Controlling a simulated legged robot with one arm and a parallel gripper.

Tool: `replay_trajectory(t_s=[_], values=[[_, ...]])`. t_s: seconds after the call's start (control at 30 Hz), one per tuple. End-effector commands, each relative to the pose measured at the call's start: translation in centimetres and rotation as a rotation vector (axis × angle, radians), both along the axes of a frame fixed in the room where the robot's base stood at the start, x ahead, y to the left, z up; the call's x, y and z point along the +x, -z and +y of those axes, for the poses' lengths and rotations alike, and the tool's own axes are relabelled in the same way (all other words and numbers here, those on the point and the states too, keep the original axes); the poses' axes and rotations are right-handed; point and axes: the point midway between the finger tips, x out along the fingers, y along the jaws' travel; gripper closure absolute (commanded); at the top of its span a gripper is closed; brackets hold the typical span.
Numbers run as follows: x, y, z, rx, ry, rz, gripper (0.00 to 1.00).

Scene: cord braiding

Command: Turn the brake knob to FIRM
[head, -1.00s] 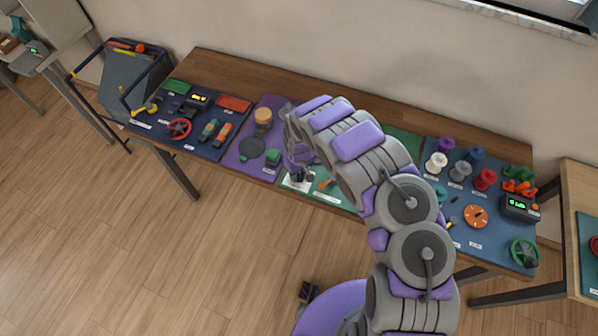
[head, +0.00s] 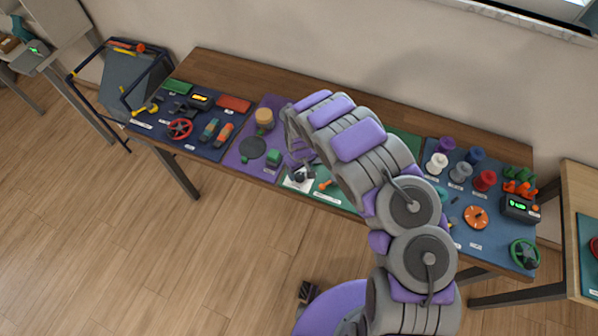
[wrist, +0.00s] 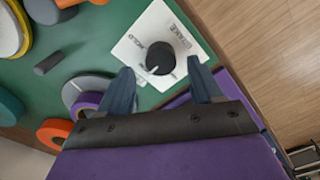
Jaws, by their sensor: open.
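The brake knob (wrist: 160,58) is a dark round knob with a pale pointer line on its top. The pointer line aims toward the lower left of the wrist view. My gripper (wrist: 160,70) is open, its two dark fingers apart, with the knob between and just beyond the tips. Contact cannot be made out. In the head view the knob (head: 299,175) and plate (head: 291,183) show at the bench's front edge, just below my gripper (head: 300,160), which is partly hidden.
A green mat (wrist: 100,50) lies under the plate. Spools, an orange ring (wrist: 54,133) and a small dark cylinder (wrist: 53,62) are on the left in the wrist view. The wooden floor (wrist: 275,45) shows past the bench edge. A purple mat (head: 240,159) lies left of the plate.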

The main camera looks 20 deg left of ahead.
Motion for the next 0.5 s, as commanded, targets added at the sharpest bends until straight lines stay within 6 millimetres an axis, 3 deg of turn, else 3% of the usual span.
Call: replay_trajectory(t_s=[0.5], values=[[0.1,-10.1,0.3,0.001,0.0,-0.002,0.35]])
